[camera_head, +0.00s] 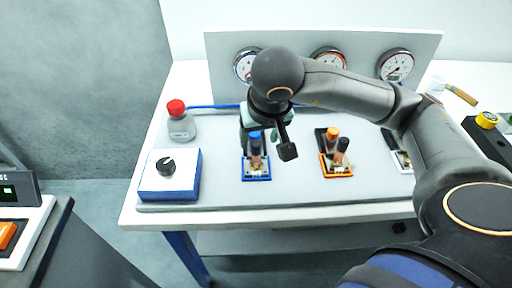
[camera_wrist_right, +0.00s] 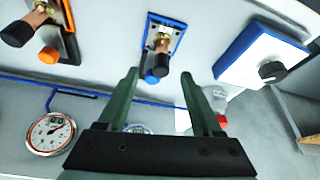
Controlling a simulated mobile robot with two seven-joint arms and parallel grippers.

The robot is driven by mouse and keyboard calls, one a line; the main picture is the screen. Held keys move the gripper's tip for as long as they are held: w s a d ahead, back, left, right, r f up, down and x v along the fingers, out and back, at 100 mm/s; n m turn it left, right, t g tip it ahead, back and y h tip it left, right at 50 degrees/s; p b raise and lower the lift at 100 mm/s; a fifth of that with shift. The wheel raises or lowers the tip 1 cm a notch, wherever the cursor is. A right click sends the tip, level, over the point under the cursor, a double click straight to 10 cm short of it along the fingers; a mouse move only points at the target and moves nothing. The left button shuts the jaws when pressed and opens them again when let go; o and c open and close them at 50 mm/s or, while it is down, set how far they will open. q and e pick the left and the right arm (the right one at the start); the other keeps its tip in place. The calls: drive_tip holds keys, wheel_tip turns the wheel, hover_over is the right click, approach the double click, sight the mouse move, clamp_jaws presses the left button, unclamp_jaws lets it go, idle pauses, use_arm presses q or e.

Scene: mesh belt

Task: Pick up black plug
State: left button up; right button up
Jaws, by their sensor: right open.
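A black plug (camera_head: 342,146) stands on a copper-coloured fitting in the orange-framed holder (camera_head: 337,173), beside an orange cap (camera_head: 332,132). It also shows at the upper left of the right wrist view (camera_wrist_right: 15,34). My right gripper (camera_head: 260,126) is above the blue-framed holder. Its fingers (camera_wrist_right: 158,78) are apart, with the blue-ended plug beyond the gap between them. Contact is hard to tell. My left gripper is not in view.
A white box with a black knob (camera_head: 168,175) and a red-topped grey button (camera_head: 179,121) stand left. A panel with gauges (camera_head: 396,65) rises behind. A third, pale holder (camera_head: 402,160) is partly hidden by my right arm. The table's front strip is clear.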

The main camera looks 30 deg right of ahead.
sight(256, 144)
drive_tip(key=shift+p+x, duration=0.45)
drive_tip(key=shift+x, duration=2.25)
drive_tip(key=shift+w+r, duration=0.15)
clamp_jaws()
